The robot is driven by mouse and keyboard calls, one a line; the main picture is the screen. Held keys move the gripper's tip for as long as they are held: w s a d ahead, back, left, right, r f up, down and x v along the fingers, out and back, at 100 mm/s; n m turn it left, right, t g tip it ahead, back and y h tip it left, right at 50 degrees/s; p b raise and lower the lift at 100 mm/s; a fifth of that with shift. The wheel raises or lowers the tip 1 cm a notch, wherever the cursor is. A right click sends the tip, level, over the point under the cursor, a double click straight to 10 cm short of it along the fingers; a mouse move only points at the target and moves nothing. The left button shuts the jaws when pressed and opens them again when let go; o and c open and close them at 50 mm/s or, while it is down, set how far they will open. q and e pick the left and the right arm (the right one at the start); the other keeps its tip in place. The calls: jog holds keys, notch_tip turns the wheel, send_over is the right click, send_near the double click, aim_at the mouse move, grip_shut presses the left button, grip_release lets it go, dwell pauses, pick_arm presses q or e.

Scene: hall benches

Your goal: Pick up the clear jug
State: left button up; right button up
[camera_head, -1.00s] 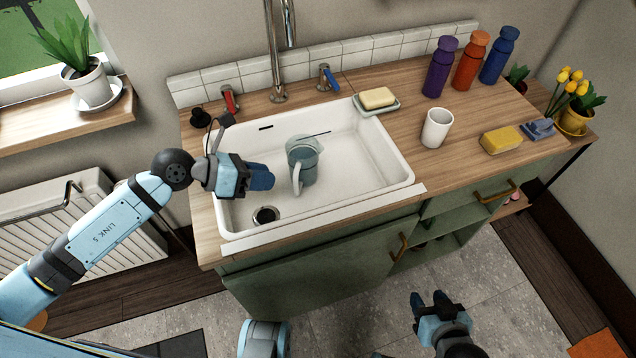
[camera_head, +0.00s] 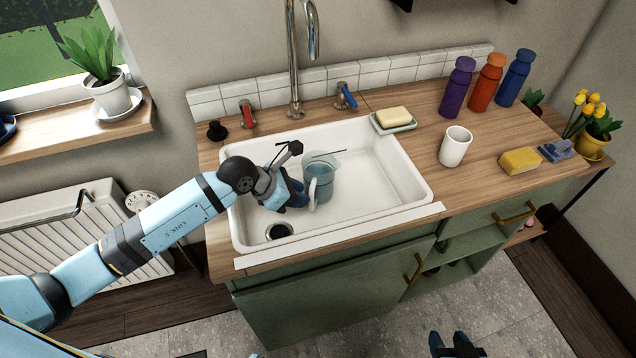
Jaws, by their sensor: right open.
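The clear jug (camera_head: 322,178) is a bluish see-through jug standing in the white sink (camera_head: 385,203), with its pale handle (camera_head: 312,195) towards the front left. My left gripper (camera_head: 300,201) is in the sink at the jug's left side, its fingers right beside the handle. Whether the fingers touch or surround the handle cannot be told, and the gap between them is hidden. My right gripper (camera_head: 449,341) is open and empty at the bottom edge, low in front of the cabinet and far from the jug.
The tall tap (camera_head: 293,60) rises behind the sink, between red (camera_head: 247,113) and blue (camera_head: 345,96) tap handles. A soap dish (camera_head: 394,123), white cup (camera_head: 455,146), yellow sponge (camera_head: 520,160) and several bottles (camera_head: 457,88) stand on the right counter. The sink's right side is clear.

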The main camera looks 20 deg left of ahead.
aim_at(312, 211)
pick_arm(q)
jog(key=x, duration=0.5)
jog(key=shift+s+d, duration=0.1)
jog(key=shift+s, duration=0.05)
grip_shut()
jog(key=shift+r, duration=0.1)
jog(key=shift+r, duration=0.25)
